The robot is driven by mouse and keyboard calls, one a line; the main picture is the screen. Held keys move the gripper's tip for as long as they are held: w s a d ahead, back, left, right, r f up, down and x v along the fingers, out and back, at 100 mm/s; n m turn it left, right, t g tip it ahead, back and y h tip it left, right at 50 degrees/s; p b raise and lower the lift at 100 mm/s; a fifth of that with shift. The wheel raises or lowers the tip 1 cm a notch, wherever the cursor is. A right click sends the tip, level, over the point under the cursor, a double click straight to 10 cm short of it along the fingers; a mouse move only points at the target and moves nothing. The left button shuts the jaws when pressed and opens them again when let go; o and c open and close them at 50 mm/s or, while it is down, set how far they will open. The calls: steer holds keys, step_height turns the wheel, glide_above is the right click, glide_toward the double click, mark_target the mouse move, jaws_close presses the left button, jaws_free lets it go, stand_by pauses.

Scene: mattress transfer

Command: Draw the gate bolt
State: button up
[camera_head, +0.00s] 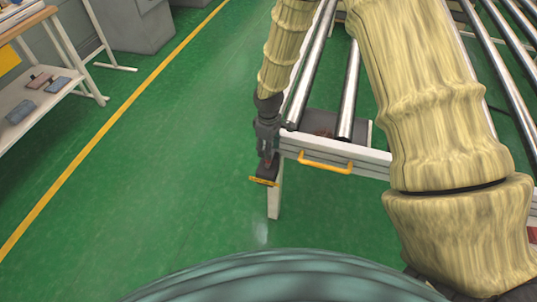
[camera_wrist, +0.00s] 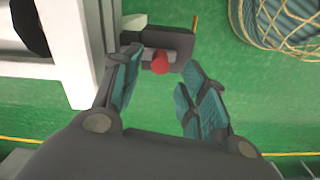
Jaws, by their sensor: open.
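The gate bolt shows in the wrist view as a red knob (camera_wrist: 160,63) on a dark grey housing (camera_wrist: 178,43) fixed beside a white post. My gripper (camera_wrist: 159,66) is open, with its teal-padded fingers on either side of the knob. A gap shows between the knob and the right finger; whether the left finger touches it I cannot tell. In the head view my gripper (camera_head: 267,157) hangs at the left corner of the white gate frame (camera_head: 376,160), over the dark housing with a yellow edge (camera_head: 264,181). The knob is mostly hidden there.
A yellow handle (camera_head: 325,163) is on the gate's front rail. Metal rollers (camera_head: 349,90) lie behind it. A shelf (camera_head: 40,100) with several small items stands at the left. Green floor (camera_head: 160,170) is clear between. A netted, striped bundle (camera_wrist: 285,22) shows in the wrist view.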

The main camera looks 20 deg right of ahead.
steer(key=shift+f+p, duration=0.35)
steer(key=shift+f, duration=2.05)
jaws_close()
